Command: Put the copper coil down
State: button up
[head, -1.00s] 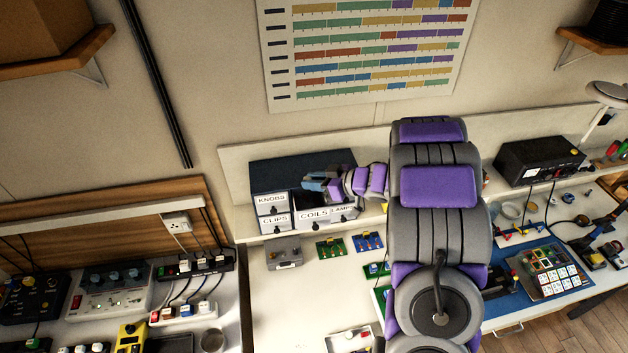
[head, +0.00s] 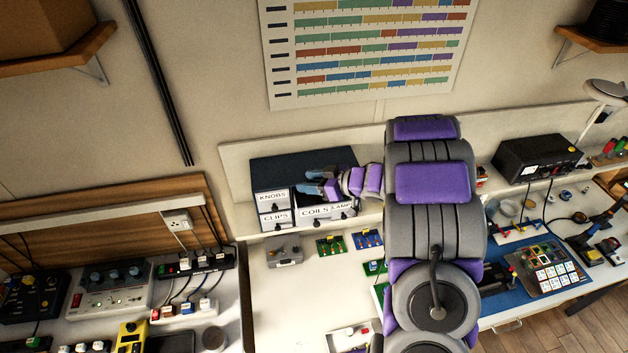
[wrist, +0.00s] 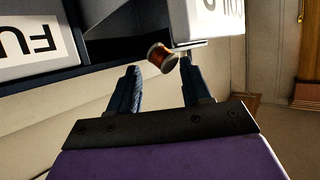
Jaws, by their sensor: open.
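The copper coil (wrist: 162,57) is a small reddish-brown spool with pale ends. In the wrist view it is tilted, just beyond and between the fingertips, close to the edge of a white-fronted drawer (wrist: 208,22). I cannot tell what it rests on. My gripper (wrist: 158,68) is open, with a finger on each side and no clear contact with the coil. In the head view my gripper (head: 312,187) is at the front of the dark cubby cabinet (head: 285,170), above the drawer labelled COILS (head: 315,212). The coil cannot be made out there.
Small circuit boards (head: 331,245) and a grey box (head: 284,250) lie on the white bench below. A black power unit (head: 537,155) stands right.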

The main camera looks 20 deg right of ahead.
jog(key=shift+a+r, duration=0.1)
jog(key=shift+a, duration=0.5)
jog(key=shift+a+r, duration=0.1)
jog(key=shift+r, duration=0.15)
jog(key=v, duration=1.2)
jog(key=shift+d+r, duration=0.2)
